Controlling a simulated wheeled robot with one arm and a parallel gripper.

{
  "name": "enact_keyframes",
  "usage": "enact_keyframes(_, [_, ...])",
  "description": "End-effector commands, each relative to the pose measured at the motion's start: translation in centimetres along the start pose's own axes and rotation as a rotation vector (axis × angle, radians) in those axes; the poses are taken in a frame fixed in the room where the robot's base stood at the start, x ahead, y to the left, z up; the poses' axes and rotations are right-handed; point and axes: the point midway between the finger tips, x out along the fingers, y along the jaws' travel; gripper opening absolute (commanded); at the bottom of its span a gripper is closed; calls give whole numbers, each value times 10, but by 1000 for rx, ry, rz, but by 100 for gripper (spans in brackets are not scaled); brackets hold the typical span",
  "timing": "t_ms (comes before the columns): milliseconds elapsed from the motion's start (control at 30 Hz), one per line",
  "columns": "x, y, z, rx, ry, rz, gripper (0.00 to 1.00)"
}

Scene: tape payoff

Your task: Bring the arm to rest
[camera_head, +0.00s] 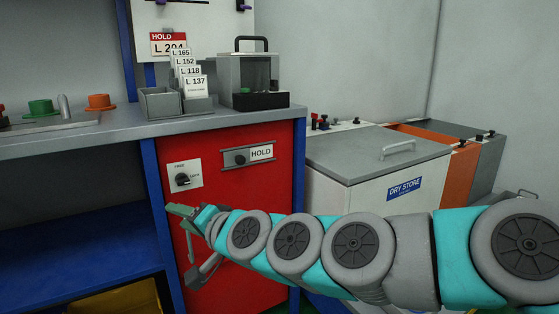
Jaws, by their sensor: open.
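My arm reaches in from the right edge, low across the front of the red cabinet (275,170). My gripper (182,245) is at its left end, in front of the cabinet's lower left part and the blue post. It is open, and I see nothing between its fingers. It is below the rotary switch (183,180) on its white plate. Whether a finger touches the cabinet cannot be told.
A grey bench top (130,133) carries a card holder (175,103) and a clear box with a black handle (248,80). A HOLD slide (248,155) is on the cabinet. A white DRY STORE chest (360,160) stands to the right, behind my arm. Blue shelf (75,240) at left.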

Motion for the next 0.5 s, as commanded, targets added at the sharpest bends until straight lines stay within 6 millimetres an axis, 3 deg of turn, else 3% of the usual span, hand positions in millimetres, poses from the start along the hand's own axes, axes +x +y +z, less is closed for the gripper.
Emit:
enact_keyframes(67, [-23, 13, 9, -105, -76, 83, 46])
enact_keyframes(267, [-95, 85, 38, -299, -304, 366, 46])
enact_keyframes(367, [-145, 126, 48, -347, -419, 537, 46])
enact_keyframes(500, [-229, 175, 61, -343, -577, 781, 46])
